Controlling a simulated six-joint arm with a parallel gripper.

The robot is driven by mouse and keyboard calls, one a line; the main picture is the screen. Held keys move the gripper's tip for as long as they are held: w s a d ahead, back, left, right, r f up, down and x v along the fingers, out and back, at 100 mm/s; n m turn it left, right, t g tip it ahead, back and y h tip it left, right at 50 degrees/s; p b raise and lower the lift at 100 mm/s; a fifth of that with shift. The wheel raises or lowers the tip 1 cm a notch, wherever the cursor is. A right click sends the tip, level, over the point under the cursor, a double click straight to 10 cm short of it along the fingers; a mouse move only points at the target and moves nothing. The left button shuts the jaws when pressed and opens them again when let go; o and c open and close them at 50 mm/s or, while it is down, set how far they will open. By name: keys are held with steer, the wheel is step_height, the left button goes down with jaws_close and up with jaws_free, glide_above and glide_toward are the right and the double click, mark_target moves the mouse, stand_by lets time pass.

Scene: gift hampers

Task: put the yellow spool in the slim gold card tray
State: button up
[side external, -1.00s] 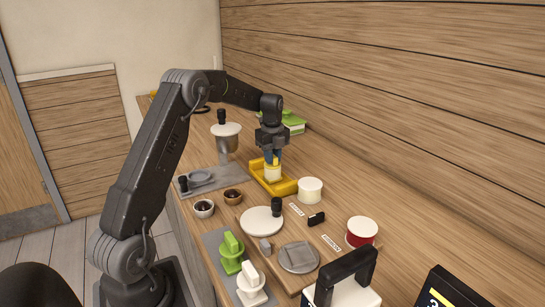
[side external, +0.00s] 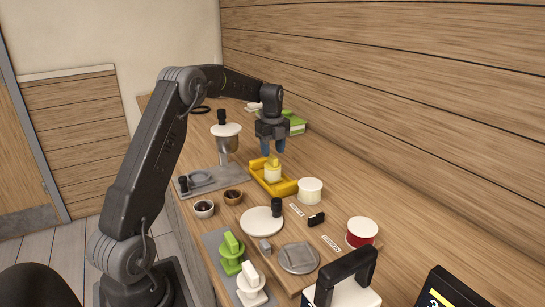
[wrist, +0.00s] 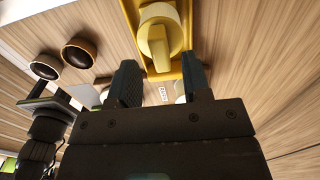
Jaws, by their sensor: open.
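The yellow spool (side external: 272,171), pale around its body with a yellow knob on top, stands in the slim gold card tray (side external: 287,189). In the wrist view the spool (wrist: 159,32) sits inside the walls of the tray (wrist: 188,62). My gripper (side external: 272,153) is open and empty just above the spool, with its fingers apart. In the wrist view the fingers of my gripper (wrist: 160,88) are clear of the spool. The underside of the spool is hidden.
A white tub (side external: 310,190) stands close to the tray's right. Two small bowls (side external: 204,208) (side external: 233,196) are to the front left. A white plate (side external: 262,221) lies nearer.

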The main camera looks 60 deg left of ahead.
step_height(320, 180, up, 9)
steer(key=s+d+r+n+t, duration=0.1)
steer(key=s+d+r+n, duration=0.25)
steer(key=d, duration=0.55)
steer(key=s+d+r+n+t, duration=0.1)
steer(key=s+d+r+n, duration=0.25)
steer(key=d, duration=0.55)
steer(key=s+d+f+n+t, duration=0.1)
steer(key=s+d+f+n, duration=0.2)
steer(key=s, duration=0.6)
steer(key=s+d+f+n+t, duration=0.2)
steer(key=s+d+f+n, duration=0.1)
steer(key=s+d+n, duration=0.5)
steer(key=shift+s+d+f+t, duration=0.35)
steer(key=shift+s+d, duration=0.25)
steer(key=shift+d, duration=0.6)
